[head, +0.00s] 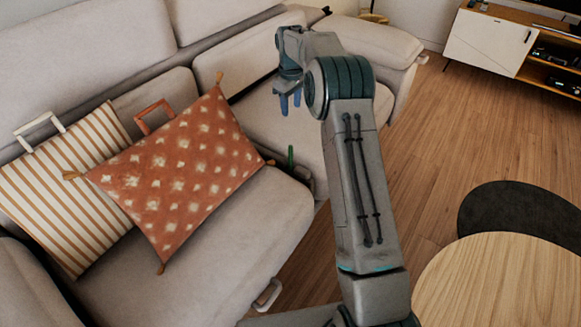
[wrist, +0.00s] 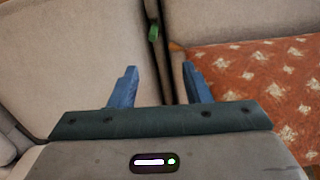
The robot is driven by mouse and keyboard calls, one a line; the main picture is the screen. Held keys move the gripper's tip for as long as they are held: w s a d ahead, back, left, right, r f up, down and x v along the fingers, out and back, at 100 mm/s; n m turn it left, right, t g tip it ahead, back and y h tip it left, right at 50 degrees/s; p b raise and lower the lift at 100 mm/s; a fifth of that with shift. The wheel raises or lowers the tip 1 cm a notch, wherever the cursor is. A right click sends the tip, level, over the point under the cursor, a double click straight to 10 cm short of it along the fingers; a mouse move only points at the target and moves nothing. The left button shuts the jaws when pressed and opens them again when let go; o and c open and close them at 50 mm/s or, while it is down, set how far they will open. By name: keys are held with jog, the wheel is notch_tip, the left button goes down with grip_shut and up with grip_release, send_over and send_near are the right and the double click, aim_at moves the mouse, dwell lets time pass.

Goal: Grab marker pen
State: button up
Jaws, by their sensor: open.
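A small green object, which looks like the marker pen (head: 290,156), stands out at the gap between two sofa seat sections, just right of the orange cushion. It also shows in the wrist view as a short green piece (wrist: 153,33) at the top, beyond my fingertips. Its full shape is too small to tell. My gripper (head: 290,103) is open and empty, with blue fingers pointing down above the sofa. In the wrist view the fingers of my gripper (wrist: 159,68) are apart, and the green piece lies ahead of the space between them, not touching.
The orange patterned cushion (head: 175,170) and a striped cushion (head: 65,195) lie on the grey sofa (head: 250,235). A round wooden table (head: 500,285) and a dark round top (head: 520,212) stand at the right. Wooden floor lies open between the sofa and the low cabinet (head: 487,42).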

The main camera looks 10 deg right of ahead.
jog(key=n+b, duration=0.1)
jog(key=b, duration=0.1)
send_over(291, 146)
notch_tip(291, 146, down, 9)
notch_tip(291, 146, down, 8)
jog(key=shift+f+b, duration=0.1)
jog(key=shift+b, duration=0.95)
jog(key=shift+a+f+b, duration=0.1)
jog(key=shift+f+b, duration=0.85)
jog(key=shift+f, duration=2)
grip_shut()
